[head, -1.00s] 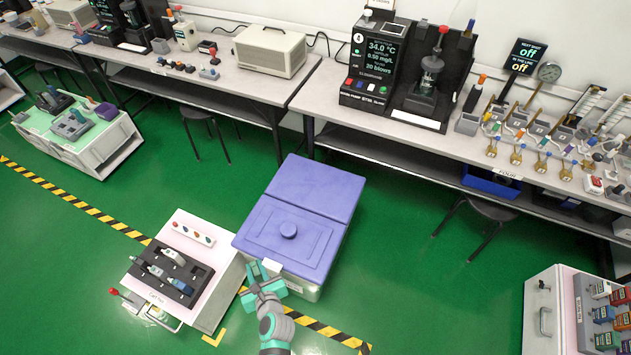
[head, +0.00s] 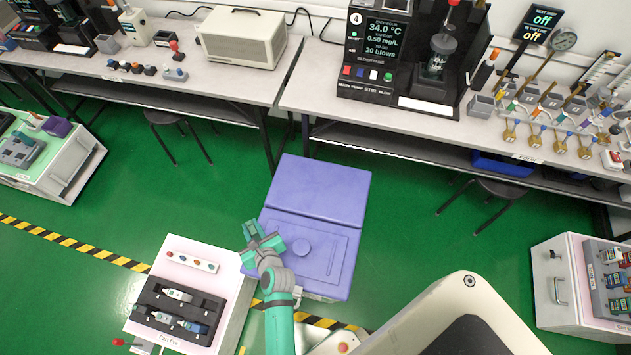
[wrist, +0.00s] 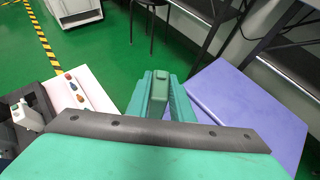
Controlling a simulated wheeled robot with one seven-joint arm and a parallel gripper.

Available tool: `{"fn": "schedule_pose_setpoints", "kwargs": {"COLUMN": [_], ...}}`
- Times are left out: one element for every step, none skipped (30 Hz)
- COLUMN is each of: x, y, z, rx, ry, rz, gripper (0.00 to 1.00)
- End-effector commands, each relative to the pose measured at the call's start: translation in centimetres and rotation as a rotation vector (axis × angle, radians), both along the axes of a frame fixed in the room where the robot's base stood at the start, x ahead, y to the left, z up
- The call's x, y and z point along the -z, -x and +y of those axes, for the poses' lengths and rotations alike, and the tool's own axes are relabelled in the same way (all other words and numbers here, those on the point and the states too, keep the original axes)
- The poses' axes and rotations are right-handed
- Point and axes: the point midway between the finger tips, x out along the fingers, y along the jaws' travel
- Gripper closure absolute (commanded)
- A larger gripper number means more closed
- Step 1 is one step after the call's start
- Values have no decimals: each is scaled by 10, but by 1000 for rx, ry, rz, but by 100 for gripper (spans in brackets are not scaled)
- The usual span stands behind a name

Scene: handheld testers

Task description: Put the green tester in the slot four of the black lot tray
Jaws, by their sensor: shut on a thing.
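My gripper (head: 262,240) is raised over the left part of the purple lid in the head view. In the wrist view my gripper (wrist: 160,95) is shut on the green tester (wrist: 158,88), which sits upright between the teal fingers. A black tray (head: 207,307) lies on the pink top of the cart at lower left, apart from my gripper. Several pale and blue testers lie in it, including a white one (head: 178,295). Part of the black tray (wrist: 40,98) shows at the left of the wrist view. Its slot numbers cannot be read.
The purple-lidded bin (head: 325,195) stands right of the pink-topped cart (head: 232,290). A white strip with coloured dots (head: 192,262) lies behind the tray. A bench (head: 330,125) with instruments runs along the back. Green floor (head: 200,205) is open between bench and cart.

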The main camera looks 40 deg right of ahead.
Motion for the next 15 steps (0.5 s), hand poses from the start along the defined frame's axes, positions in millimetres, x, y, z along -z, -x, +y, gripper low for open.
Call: {"fn": "schedule_pose_setpoints", "kwargs": {"x": [-6,-9,-14,-18,-22,-27,-32,-36,-42,-46,-49,-54,-57,-60,-62], "y": [3,6,9,13,16,20,24,27,31,35,38,42,44,46,49], "z": [-24,-38,-57,-72,-86,-104,-118,-130,-145,-156,-166,-177,-184,-190,-197], "rx": [36,59,93,118,143,177,202,225,256,277,297,321,335,349,363], "ry": [7,8,8,9,9,9,9,10,9,9,9,8,8,7,7], "rz": [1,2,2,3,3,3,1,0,-3,-5,-7,-11,-12,-14,-15], "gripper": [100,100,100,100,100,100,100,100,100,100,100,100,100,100,100]}}
